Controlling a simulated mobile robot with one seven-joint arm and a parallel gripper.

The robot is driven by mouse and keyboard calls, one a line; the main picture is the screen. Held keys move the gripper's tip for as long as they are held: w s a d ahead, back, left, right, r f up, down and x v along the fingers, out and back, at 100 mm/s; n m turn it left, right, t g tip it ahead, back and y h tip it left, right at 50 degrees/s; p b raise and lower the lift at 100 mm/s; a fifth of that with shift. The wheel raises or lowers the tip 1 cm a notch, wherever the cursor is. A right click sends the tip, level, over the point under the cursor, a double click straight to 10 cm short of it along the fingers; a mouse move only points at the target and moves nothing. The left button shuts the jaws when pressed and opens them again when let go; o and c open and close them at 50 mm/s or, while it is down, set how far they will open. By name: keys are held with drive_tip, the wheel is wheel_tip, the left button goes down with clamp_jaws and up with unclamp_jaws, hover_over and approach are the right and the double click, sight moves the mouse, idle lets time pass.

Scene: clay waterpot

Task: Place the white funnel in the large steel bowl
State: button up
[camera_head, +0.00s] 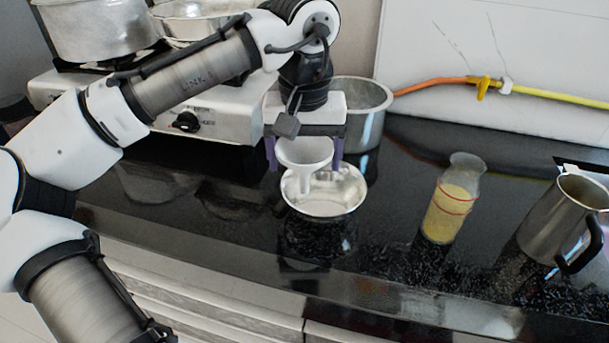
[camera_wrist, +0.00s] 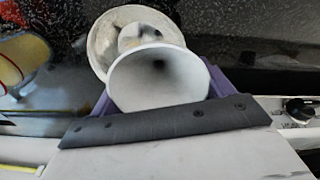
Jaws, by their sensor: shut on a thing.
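The white funnel (camera_head: 304,152) is between the purple fingers of my gripper (camera_head: 304,160), mouth up and spout down. My gripper is shut on it, and it also shows in the wrist view (camera_wrist: 158,82). A shallow shiny steel bowl (camera_head: 335,205) sits on the black counter below the funnel. In the head view the funnel overlaps the bowl's upper left part; the height gap is hard to tell. The bowl shows partly behind the funnel in the wrist view (camera_wrist: 103,40). A larger, deeper steel vessel (camera_head: 372,105) stands behind my gripper, partly hidden by it.
A glass bottle with yellow contents (camera_head: 452,205) and a steel jug (camera_head: 555,220) stand to the right. A white stove (camera_head: 225,118) with metal pots (camera_head: 100,30) is at the back left. An orange-yellow hose (camera_head: 440,83) runs along the wall. Counter between bowl and bottle is clear.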

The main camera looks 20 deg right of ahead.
sight(305, 176)
drive_tip(key=shift+f, duration=2.05)
drive_tip(key=shift+f, duration=0.2)
drive_tip(key=o, duration=0.9)
drive_tip(key=shift+r, duration=0.1)
drive_tip(key=r, duration=0.8)
drive_tip(key=r+p, duration=0.1)
drive_tip(key=r, duration=0.3)
drive_tip(key=shift+s+a+r, duration=0.1)
drive_tip(key=shift+s+a, duration=0.05)
drive_tip(key=shift+s, duration=0.2)
